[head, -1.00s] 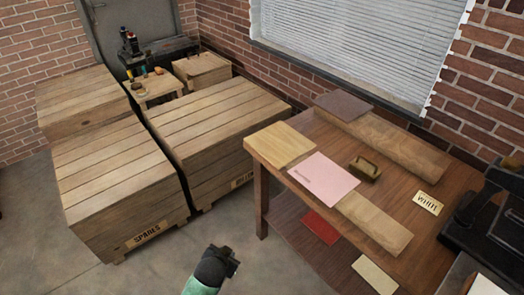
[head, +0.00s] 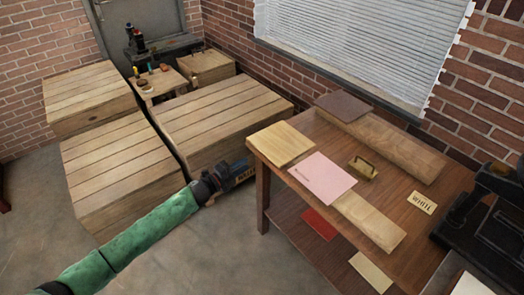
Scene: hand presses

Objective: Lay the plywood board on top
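A pale square board that looks like the plywood board (head: 283,143) lies flat at the left end of the brown wooden table (head: 400,190). A pink sheet (head: 322,178) lies just in front of it, partly over a light plank (head: 368,220). A dark brown square board (head: 343,105) lies at the back, on the left end of a long block (head: 395,145). My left gripper (head: 240,174) is left of the table, apart from the board; its fingers are too dark and small to read. My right gripper is out of view.
A brass-coloured block (head: 363,168) and a lettered plate (head: 422,203) lie on the table. A black press (head: 480,215) stands at right. A red piece (head: 318,222) and a cream piece (head: 371,272) lie on the lower shelf. Large crates (head: 115,165) fill the left.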

